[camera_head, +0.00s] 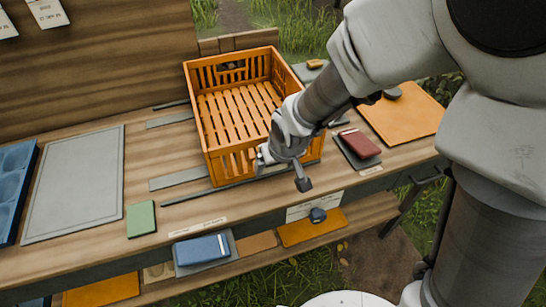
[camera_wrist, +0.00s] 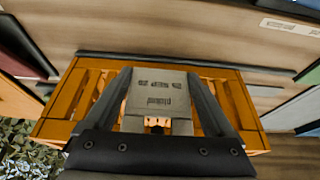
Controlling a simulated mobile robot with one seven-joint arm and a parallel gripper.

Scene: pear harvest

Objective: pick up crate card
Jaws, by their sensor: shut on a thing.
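The crate card is a grey-beige card with dark printed text, seen between my fingers in the wrist view (camera_wrist: 157,92). My gripper (camera_wrist: 158,84) is shut on it, with one dark finger along each side. In the head view my gripper (camera_head: 266,156) is at the front wall of the orange crate (camera_head: 214,166), near its right part, and mostly covers the card. The crate stands upright on the wooden bench and looks empty. In the wrist view the crate wall (camera_wrist: 243,105) shows on both sides of the card. I cannot tell whether the card touches the crate.
A red book-like item (camera_head: 360,143) on a dark pad and an orange board (camera_head: 402,112) lie right of the crate. A green block (camera_head: 141,218), a grey mat (camera_head: 75,182) and a blue tray (camera_head: 12,190) lie left. A lower shelf holds a blue item (camera_head: 202,248).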

